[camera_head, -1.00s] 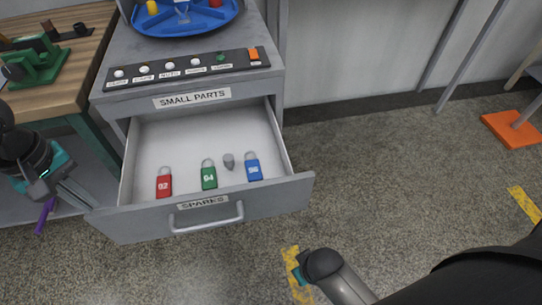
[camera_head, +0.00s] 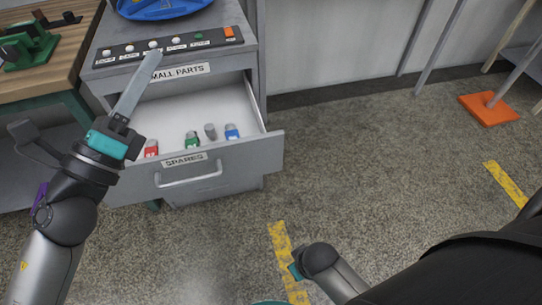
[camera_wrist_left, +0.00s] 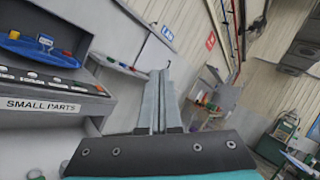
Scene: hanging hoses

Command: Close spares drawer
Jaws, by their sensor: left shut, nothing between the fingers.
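The spares drawer (camera_head: 228,158) is the grey lower drawer marked SPARES. It stands part open, with a bar handle (camera_head: 190,180) on its front. Inside, behind the front, are a red padlock (camera_head: 152,148), a green padlock (camera_head: 192,140), a blue padlock (camera_head: 232,131) and a small grey piece (camera_head: 210,131). My left gripper (camera_head: 154,56) is shut and empty, fingers pointing up; it overlaps the drawer's left side in the head view. Its closed fingers also show in the left wrist view (camera_wrist_left: 159,74). Contact with the drawer cannot be told. My right gripper's fingers are hidden.
The grey cabinet (camera_head: 250,50) carries a button panel (camera_head: 170,47) and a blue tray (camera_head: 165,10). A wooden bench (camera_head: 65,60) with a green tool (camera_head: 25,45) is at the left. An orange floor plate (camera_head: 488,110) lies right.

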